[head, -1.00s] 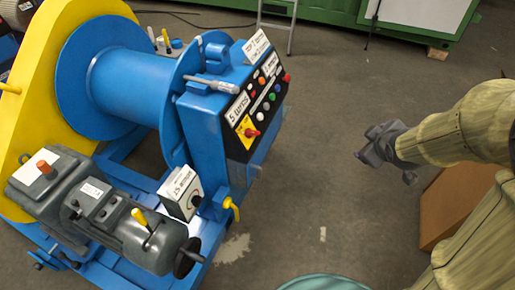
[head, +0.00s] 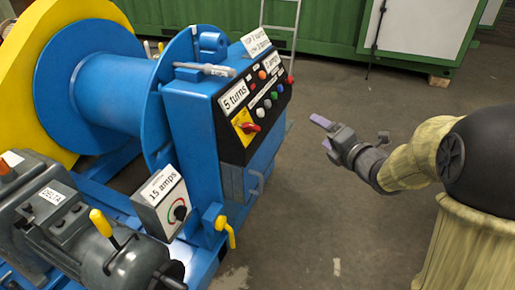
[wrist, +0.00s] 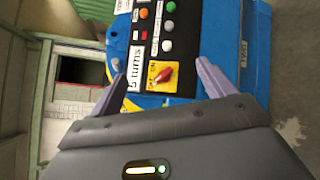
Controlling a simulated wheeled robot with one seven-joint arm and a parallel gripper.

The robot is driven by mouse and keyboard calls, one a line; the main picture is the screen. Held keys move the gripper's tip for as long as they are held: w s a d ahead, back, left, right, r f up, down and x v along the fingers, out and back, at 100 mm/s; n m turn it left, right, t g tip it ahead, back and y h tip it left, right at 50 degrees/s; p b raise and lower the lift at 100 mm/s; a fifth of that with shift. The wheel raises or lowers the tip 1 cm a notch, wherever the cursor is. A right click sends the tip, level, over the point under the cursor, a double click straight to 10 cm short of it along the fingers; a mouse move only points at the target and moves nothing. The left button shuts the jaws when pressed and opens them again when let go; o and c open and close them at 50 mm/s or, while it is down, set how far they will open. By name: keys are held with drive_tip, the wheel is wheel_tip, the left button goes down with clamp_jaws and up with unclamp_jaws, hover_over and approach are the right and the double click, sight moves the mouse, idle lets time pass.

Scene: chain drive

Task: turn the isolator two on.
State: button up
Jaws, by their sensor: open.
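A red rotary switch (head: 250,127) sits on a yellow plate (head: 239,118) at the lower left of the black control panel on the blue machine. No label naming isolator two is readable, so I cannot confirm it is that. In the wrist view the red handle (wrist: 164,74) lies between my finger tips, farther off, its handle slanted in the picture; its setting is unclear. My gripper (head: 324,134) is open and empty, to the right of the panel and apart from it. It also shows in the wrist view (wrist: 160,64).
Coloured buttons (head: 267,103) and a "5 turns" label (head: 234,96) sit close to the switch. A "15 amps" dial box (head: 160,202) and a yellow-handled valve (head: 225,228) are below. Open floor (head: 330,220) lies between machine and arm.

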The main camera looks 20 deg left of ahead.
sight(255, 128)
drive_tip(key=s+a+f+n+g+y+b, duration=0.2)
drive_tip(key=a+f+n+g+y+b, duration=0.1)
drive_tip(key=a+f+n+y+b, duration=0.1)
wheel_tip(255, 128, down, 3)
drive_tip(key=a+n+b, duration=0.1)
drive_tip(key=n+b, duration=0.2)
drive_tip(key=n, duration=0.1)
drive_tip(key=shift+s, duration=0.2)
drive_tip(key=shift+a+r, duration=0.1)
drive_tip(key=b+x, duration=0.4)
drive_tip(key=x, duration=1.3)
drive_tip(key=shift+a+r, duration=0.15)
drive_tip(key=shift+a, duration=0.05)
drive_tip(key=c, duration=1)
